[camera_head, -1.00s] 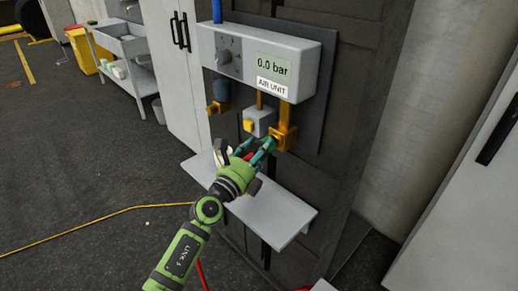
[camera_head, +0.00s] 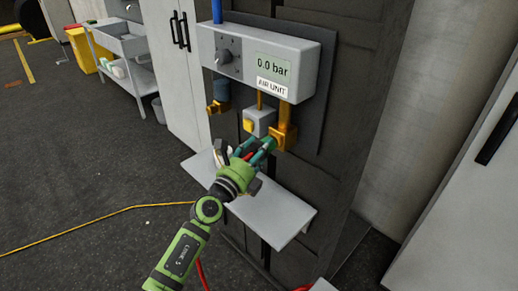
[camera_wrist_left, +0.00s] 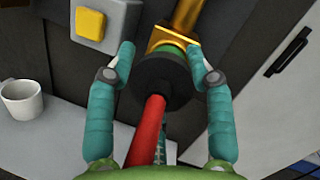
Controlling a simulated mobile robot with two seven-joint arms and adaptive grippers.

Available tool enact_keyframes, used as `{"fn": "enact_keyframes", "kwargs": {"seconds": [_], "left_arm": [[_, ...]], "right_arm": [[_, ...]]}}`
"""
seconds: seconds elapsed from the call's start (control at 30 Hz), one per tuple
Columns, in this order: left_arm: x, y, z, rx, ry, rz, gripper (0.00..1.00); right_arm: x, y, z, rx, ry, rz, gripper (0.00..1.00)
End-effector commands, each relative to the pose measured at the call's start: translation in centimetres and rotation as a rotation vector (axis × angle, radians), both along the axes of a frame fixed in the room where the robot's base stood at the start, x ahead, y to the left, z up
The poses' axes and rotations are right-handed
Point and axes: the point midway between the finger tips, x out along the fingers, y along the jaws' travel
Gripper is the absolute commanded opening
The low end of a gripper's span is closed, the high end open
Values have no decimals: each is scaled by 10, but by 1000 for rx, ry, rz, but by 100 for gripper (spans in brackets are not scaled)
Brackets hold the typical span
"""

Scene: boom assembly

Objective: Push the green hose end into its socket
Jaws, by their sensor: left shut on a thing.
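My left gripper (camera_head: 256,150) is up at the brass socket (camera_head: 286,138) on the right underside of the air unit. In the left wrist view its two teal fingers (camera_wrist_left: 160,72) are on either side of a black hose end (camera_wrist_left: 160,85) with a green ring (camera_wrist_left: 182,50), on a red hose (camera_wrist_left: 148,128). The green ring meets the brass socket (camera_wrist_left: 172,38). How deep the end sits in the socket cannot be told. My right gripper is in neither view.
The air unit (camera_head: 290,45) reads 0.0 bar. A yellow button on a grey box (camera_head: 258,122) is left of the socket. A grey shelf (camera_head: 285,212) is below, and a white mug (camera_wrist_left: 22,98) stands left of the gripper.

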Motion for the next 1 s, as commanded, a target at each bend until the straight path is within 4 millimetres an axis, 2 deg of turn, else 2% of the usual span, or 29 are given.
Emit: {"fn": "enact_keyframes", "kwargs": {"seconds": [0.63, 0.67, 0.7, 0.73, 1.0], "left_arm": [[7, -7, 1, -1, -2, 1, 24], [7, -7, 1, 0, -2, 1, 57], [7, -7, 1, 0, -2, 1, 73], [7, -7, 1, 0, -2, 1, 80], [7, -7, 0, 0, -1, 1, 80]], "right_arm": [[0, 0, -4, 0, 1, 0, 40], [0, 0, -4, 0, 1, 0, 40], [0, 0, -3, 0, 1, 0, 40], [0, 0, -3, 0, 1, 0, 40], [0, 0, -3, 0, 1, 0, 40]]}}
